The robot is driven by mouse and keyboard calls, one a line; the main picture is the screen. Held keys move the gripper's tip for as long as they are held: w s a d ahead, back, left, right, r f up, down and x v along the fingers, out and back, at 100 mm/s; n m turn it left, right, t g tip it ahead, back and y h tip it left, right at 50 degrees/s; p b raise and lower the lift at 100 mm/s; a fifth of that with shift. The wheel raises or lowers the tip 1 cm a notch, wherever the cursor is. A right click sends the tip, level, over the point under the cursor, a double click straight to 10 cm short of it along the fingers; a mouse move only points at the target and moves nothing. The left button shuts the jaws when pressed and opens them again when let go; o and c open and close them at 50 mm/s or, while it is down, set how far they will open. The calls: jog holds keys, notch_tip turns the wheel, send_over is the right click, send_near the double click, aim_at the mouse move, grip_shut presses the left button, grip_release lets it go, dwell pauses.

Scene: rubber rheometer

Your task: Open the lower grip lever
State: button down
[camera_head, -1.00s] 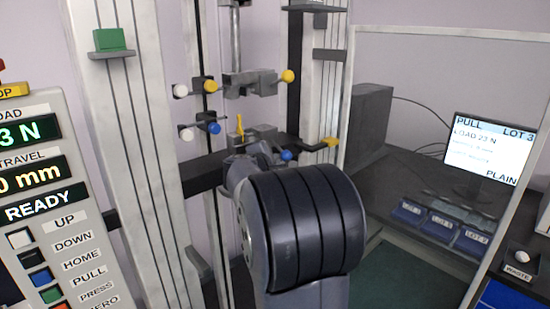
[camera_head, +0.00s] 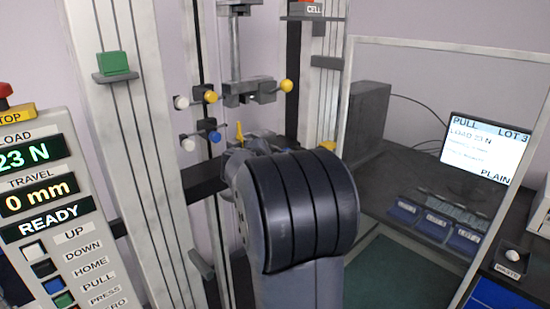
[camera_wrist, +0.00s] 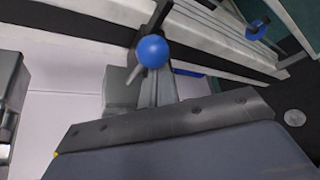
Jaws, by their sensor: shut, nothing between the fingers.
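The lower grip is mostly hidden behind my arm in the head view. A blue-knobbed lever (camera_head: 214,137) shows at its left, beside a white knob (camera_head: 187,142), and a yellow upright piece (camera_head: 240,131) stands above it. In the wrist view a blue ball knob (camera_wrist: 152,51) is close in front of my gripper (camera_wrist: 157,78), next to a grey metal block (camera_wrist: 122,90). My gripper seems shut and empty, its fingers just below the ball. I cannot tell whether they touch it. In the head view my arm hides my gripper.
The upper grip (camera_head: 250,92) with a yellow knob (camera_head: 286,86) is just above. The rig's left column (camera_head: 135,160) and a control panel (camera_head: 45,215) stand at left. A clear screen (camera_head: 400,70) and a monitor (camera_head: 487,147) are at right.

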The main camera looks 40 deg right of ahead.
jog(key=shift+d+r, duration=0.1)
jog(key=shift+r, duration=1.3)
jog(key=shift+r, duration=0.15)
